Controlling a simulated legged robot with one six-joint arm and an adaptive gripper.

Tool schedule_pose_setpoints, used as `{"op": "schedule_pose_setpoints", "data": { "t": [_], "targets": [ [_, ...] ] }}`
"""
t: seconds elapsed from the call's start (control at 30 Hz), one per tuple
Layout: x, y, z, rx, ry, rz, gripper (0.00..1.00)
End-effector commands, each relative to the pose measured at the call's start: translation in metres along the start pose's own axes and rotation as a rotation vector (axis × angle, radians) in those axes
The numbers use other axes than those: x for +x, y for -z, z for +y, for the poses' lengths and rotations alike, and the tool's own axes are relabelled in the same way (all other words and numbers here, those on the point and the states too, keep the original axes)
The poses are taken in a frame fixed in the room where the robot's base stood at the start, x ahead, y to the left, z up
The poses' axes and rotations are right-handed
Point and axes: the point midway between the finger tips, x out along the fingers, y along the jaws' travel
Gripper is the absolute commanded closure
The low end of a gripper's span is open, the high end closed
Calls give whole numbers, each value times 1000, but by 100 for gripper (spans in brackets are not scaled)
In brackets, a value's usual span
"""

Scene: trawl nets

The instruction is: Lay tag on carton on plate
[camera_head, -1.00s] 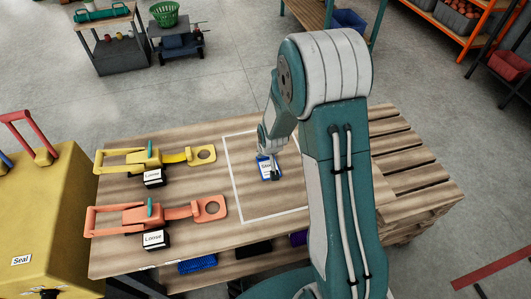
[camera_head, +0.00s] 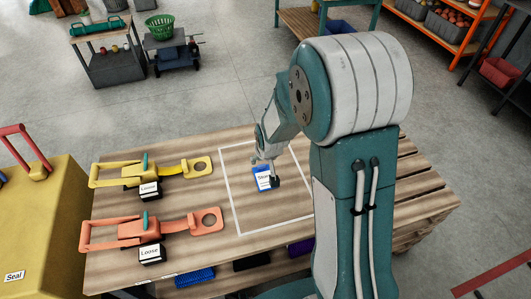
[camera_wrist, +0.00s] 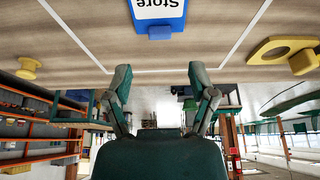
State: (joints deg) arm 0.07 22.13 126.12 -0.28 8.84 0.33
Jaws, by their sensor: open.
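A blue tag (camera_head: 262,184) with a white face reading "Store" lies inside the white outlined square (camera_head: 232,202) on the wooden pallet-like table. It also shows in the wrist view (camera_wrist: 158,25), upside down at the top edge and partly cut off. I cannot clearly make out which thing is the carton or the plate.
A yellow latch (camera_head: 165,174) and an orange latch (camera_head: 160,229), each with a "Loose" label, lie left of the square. A large yellow box (camera_head: 50,225) labelled "Seal" stands at the far left. Blue, black and purple pieces show along the front edge. Carts and shelves stand behind.

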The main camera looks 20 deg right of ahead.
Motion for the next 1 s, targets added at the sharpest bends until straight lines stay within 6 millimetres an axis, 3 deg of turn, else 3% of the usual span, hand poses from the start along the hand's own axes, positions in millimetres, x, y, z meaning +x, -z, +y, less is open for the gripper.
{"op": "schedule_pose_setpoints", "data": {
  "t": [0.2, 0.57, 1.0],
  "targets": [
    [-35, 1, 0, 0, 0, 3, 27],
    [-68, 0, 0, 0, 0, 6, 27],
    [-182, -25, 0, -1, 0, 44, 27]
  ]
}}
